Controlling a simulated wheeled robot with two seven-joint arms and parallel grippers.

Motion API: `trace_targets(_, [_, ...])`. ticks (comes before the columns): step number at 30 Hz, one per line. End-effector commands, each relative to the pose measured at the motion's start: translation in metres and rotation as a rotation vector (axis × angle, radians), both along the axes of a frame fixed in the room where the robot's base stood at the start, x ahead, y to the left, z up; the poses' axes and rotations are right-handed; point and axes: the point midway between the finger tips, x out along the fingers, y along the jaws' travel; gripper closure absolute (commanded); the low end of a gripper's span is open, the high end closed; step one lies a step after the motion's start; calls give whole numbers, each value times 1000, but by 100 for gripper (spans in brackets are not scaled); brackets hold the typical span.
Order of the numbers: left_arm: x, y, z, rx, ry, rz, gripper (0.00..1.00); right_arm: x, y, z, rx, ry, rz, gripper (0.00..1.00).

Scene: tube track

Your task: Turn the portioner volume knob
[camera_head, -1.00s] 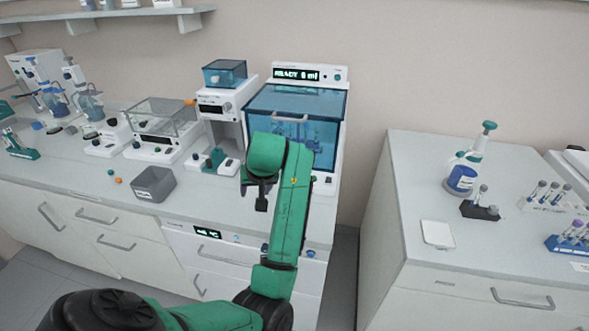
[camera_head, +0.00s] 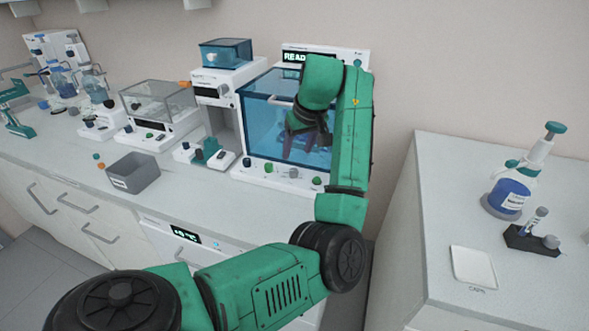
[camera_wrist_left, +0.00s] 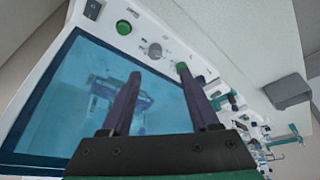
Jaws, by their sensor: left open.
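The white cabinet with a blue window (camera_head: 255,120) and a display starting "READ" stands at the right end of the left counter. Its lower front panel carries a silver-grey knob (camera_head: 293,173) (camera_wrist_left: 155,50) between green controls (camera_head: 316,180) (camera_wrist_left: 124,27); which is the volume knob I cannot read. My left gripper (camera_head: 304,148) (camera_wrist_left: 158,72) is open, with its dark fingers in front of the window and above the panel. In the left wrist view the fingertips lie on either side of the silver knob's line, apparently short of it. Nothing is between them. My right gripper is out of view.
A white unit with a blue tank (camera_head: 226,52) stands left of the cabinet. A grey bin (camera_head: 134,172) sits near the counter's front edge. The right counter (camera_head: 440,190), across a gap, holds a bottle (camera_head: 508,196) and a white tray (camera_head: 473,265).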

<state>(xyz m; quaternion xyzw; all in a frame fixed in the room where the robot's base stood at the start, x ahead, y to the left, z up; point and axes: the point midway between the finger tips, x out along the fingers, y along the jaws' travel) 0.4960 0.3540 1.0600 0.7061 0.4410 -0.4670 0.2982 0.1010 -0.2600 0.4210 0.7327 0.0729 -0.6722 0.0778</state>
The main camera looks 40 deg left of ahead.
Motion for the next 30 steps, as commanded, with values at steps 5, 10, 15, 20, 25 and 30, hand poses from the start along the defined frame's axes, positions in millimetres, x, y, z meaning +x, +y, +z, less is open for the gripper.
trace_targets(5, [8, 17, -44, 0, 5, -1, 38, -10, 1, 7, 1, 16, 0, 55])
trace_targets(10, [14, 29, -76, 0, 3, -1, 38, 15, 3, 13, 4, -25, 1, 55])
trace_targets(15, [16, 33, -87, 0, 0, -2, 38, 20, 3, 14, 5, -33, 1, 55])
trace_targets(20, [17, 33, -88, 0, 0, -2, 38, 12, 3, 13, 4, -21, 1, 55])
trace_targets(25, [17, 32, -87, 0, 0, -2, 92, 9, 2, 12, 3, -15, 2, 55])
trace_targets(30, [17, 32, -87, 0, -1, -3, 100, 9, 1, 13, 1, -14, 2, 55])
